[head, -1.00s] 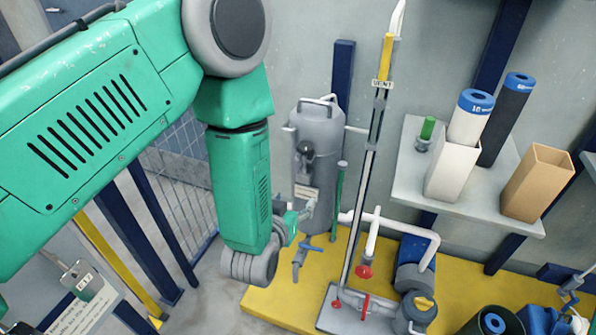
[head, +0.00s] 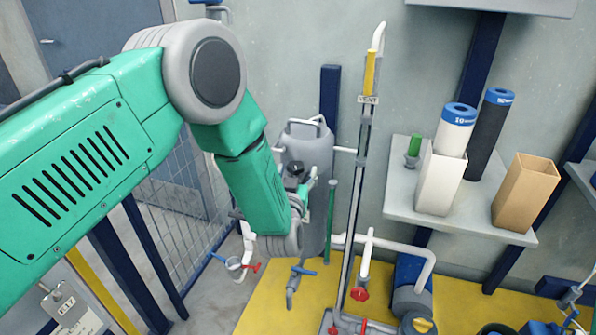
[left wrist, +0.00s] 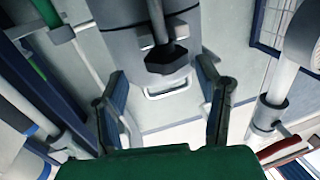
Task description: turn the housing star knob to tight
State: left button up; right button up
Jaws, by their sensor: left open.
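The housing is a grey upright cylinder (head: 312,148) with a top handle, against the back wall in the head view. Its dark star knob (head: 295,167) sits on the front side. In the left wrist view the dark knob (left wrist: 167,58) shows on its stem in front of the grey housing (left wrist: 118,35). My left gripper (left wrist: 162,75) is open, with one finger on each side of the knob in that view. No finger visibly touches the knob. In the head view my left gripper (head: 306,184) is close to the housing, partly hidden by my forearm. My right gripper is not in view.
A tall vent pipe (head: 357,200) and a green post (head: 331,215) stand right of the housing. A pipe with a red-handled valve (head: 250,266) is below my wrist. A shelf (head: 400,200) with tubes and boxes is at right. Wire fencing (head: 180,215) is at left.

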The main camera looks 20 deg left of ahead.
pick_arm(q)
jog(key=shift+w+a+f, duration=0.1)
jog(key=shift+w+a, duration=0.7)
jog(key=shift+w, duration=0.05)
jog(key=shift+d, duration=0.4)
jog(key=c, duration=1.2)
jog(key=shift+o, duration=0.2)
jog(key=shift+a+m+h, duration=0.2)
jog(key=shift+m+h, duration=0.4)
jog(key=shift+h, duration=0.35)
jog(key=shift+a+m+h, duration=0.2)
jog(key=shift+m+h, duration=0.4)
jog(key=shift+h, duration=0.35)
jog(key=shift+m+h, duration=1.1)
jog(key=shift+h, duration=0.6)
jog(key=o, duration=1.2)
jog(key=shift+c, duration=0.2)
jog(key=shift+s, duration=0.15)
